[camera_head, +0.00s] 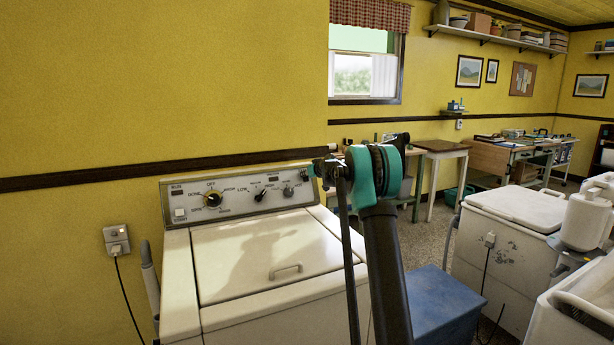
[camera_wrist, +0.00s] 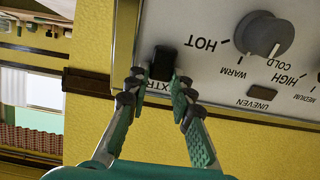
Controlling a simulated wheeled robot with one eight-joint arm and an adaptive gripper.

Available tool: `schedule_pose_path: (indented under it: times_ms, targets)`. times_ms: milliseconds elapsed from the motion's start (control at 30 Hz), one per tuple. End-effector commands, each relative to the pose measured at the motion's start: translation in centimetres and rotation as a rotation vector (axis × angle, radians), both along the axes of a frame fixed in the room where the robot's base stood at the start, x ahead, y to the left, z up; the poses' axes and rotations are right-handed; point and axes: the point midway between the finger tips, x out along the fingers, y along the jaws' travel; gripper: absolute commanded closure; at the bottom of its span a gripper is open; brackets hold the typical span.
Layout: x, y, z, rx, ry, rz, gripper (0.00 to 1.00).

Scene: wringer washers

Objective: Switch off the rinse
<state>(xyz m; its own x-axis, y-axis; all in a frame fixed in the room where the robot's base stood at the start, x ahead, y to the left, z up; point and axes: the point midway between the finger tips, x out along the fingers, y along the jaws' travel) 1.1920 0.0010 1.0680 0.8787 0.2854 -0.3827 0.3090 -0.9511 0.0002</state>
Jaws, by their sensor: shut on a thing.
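The white washer (camera_head: 260,258) stands below the yellow wall, with its control panel (camera_head: 235,192) along the back. In the wrist view a black rocker switch (camera_wrist: 163,62) sits at the panel's end, above a partly covered label beginning "EXTR". My gripper (camera_wrist: 158,82) has its two fingertips on either side of the switch's lower part, shut on it. In the head view my gripper (camera_head: 316,170) is at the panel's right end and hides the switch. Which way the switch is set cannot be told.
A grey temperature knob (camera_wrist: 264,36) is beside the switch. The dial (camera_head: 213,198) and start button (camera_head: 180,213) are further left. The lid (camera_head: 240,262) is closed. A blue box (camera_head: 437,300) and white machines (camera_head: 510,235) stand to the right.

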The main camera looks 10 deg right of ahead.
Motion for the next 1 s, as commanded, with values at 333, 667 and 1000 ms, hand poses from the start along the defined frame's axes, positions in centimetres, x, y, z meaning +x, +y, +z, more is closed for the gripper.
schedule_pose_path:
  times_ms: [333,667,1000]
  targets:
    - [-0.25,0.02,-0.32,0.037,-0.105,0.002,1.0]
    - [-0.42,-0.05,-0.46,0.068,-0.202,0.0,1.0]
    - [-0.44,-0.09,-0.46,0.067,-0.206,0.0,0.77]
